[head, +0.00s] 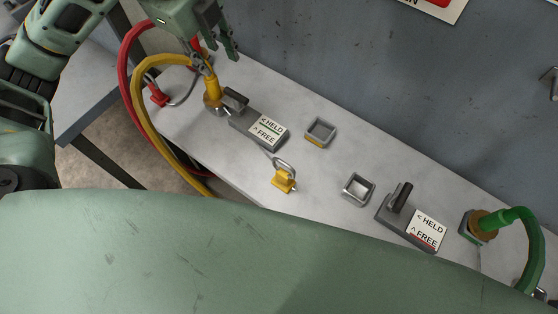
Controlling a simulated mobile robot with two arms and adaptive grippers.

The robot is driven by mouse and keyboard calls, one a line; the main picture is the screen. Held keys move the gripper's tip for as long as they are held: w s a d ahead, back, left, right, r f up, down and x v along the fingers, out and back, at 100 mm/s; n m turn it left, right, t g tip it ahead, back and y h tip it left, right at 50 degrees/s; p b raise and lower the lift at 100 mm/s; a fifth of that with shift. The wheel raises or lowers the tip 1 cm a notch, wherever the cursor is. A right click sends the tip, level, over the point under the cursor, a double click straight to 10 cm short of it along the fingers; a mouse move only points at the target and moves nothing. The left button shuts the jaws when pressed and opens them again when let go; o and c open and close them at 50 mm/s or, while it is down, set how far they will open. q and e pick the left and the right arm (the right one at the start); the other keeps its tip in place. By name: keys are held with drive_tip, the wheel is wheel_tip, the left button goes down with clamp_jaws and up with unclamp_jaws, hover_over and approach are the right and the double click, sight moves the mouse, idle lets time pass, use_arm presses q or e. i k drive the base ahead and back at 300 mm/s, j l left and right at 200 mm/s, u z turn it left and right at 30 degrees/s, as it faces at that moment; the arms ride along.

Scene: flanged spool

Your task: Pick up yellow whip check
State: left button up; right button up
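The yellow whip check is a grey wire loop with a yellow tag (284,181). It lies on the pale bench top, near its front edge, below the left held/free block. My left gripper (216,56) hangs at the top, above the yellow hose's end fitting, up and to the left of the yellow whip check and well apart from it. Its fingers look spread, with nothing visibly held between them. My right gripper is not in view.
The yellow hose (146,103) and red hose (125,75) curve over the bench's left end, with a red tag (158,95) beside them. Two held/free blocks (262,131) (415,226), two square metal rings (320,132) (358,189) and a green hose (520,222) stand rightward. A grey wall backs the bench.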

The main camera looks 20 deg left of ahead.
sight(282, 180)
drive_tip(key=k+j+z, duration=0.1)
drive_tip(key=k+z, duration=0.2)
drive_tip(key=k, duration=0.35)
drive_tip(key=k+z, duration=0.3)
drive_tip(key=k, duration=0.35)
